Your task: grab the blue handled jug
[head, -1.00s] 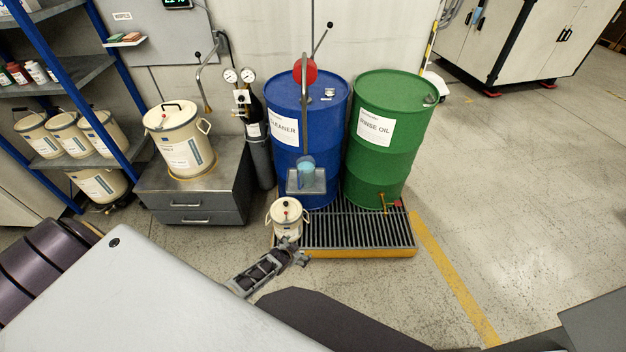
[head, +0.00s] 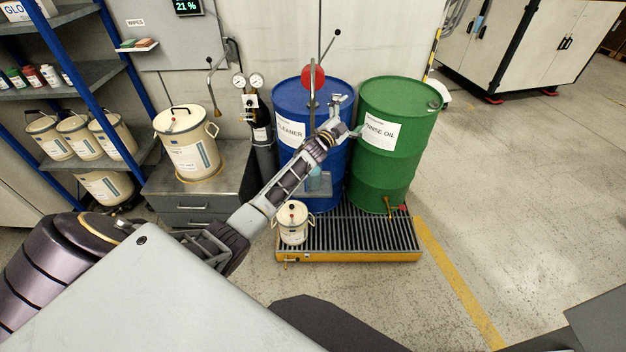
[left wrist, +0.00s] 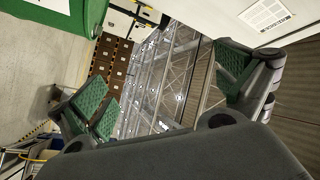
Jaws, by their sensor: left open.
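A small light-blue vessel (head: 316,184), which looks like the jug, sits low at the front of the blue drum (head: 290,100). My left forearm crosses in front of it and hides most of it, so its handle cannot be made out. My left gripper (head: 347,115) is open and empty, raised in front of the blue drum, above and right of the vessel and near the green drum's label. In the left wrist view its green-padded fingers (left wrist: 165,80) are spread apart, with no jug between them. My right gripper is not in view.
The green drum (head: 392,150) stands right of the blue one on a grated spill pallet (head: 350,256) with a yellow edge. A beige can (head: 292,228) stands at the pallet's left front. A grey cabinet (head: 215,190) stands left. Floor to the right is clear.

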